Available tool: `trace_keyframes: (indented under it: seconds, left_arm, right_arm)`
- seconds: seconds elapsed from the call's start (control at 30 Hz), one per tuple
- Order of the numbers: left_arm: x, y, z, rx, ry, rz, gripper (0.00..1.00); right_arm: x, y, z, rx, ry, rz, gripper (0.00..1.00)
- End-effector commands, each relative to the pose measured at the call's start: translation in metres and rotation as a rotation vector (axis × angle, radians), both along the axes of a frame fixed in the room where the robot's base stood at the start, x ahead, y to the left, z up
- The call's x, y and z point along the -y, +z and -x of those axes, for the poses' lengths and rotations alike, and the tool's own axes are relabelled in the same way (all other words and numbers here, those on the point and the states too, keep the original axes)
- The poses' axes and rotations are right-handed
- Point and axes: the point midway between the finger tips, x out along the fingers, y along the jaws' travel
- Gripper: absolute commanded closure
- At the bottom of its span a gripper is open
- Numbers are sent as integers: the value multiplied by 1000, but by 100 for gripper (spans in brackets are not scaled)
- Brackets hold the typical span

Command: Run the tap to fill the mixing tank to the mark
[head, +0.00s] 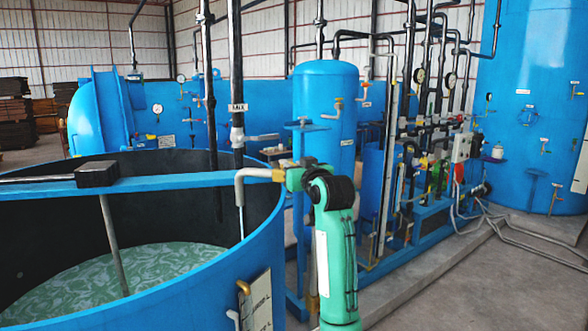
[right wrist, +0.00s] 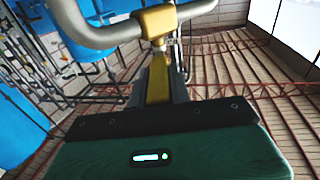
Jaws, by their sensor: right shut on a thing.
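The mixing tank (head: 262,215) is a large blue open tank at the left in the head view, with pale green rippled liquid (head: 150,272) inside, well below its rim. The tap (head: 252,173) is a grey bent pipe over the tank's right rim; a thin pale line, like running water, drops from its spout. In the right wrist view the tap's brass body (right wrist: 158,22) and yellow handle (right wrist: 159,78) show. My right gripper (head: 285,174) is shut on the tap handle; its fingers are partly hidden in the head view. I cannot make out a fill mark. My left gripper is out of view.
A blue beam with a dark box (head: 97,173) and a stirrer shaft (head: 113,245) crosses the tank. A blue upright vessel (head: 326,110), pipes and gauges stand behind my right arm. Grey floor (head: 470,285) lies clear at the front right.

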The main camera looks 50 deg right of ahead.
Motion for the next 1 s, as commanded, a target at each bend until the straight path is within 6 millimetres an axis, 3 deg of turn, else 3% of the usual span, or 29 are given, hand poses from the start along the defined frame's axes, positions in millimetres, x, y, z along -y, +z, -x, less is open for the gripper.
trace_keyframes:
  seconds: [0.07,0.1,0.2,0.63,1.0]
  left_arm:
    - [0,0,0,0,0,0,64]
    - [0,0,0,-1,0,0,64]
    - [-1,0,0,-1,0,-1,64]
    - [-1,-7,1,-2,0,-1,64]
    - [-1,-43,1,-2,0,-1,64]
  right_arm:
    - [0,1,0,1,-1,0,100]
    - [0,1,0,1,-2,0,78]
    - [0,1,0,1,-2,0,59]
    - [-5,-2,9,2,-1,2,58]
    - [-41,-4,80,4,-3,5,58]
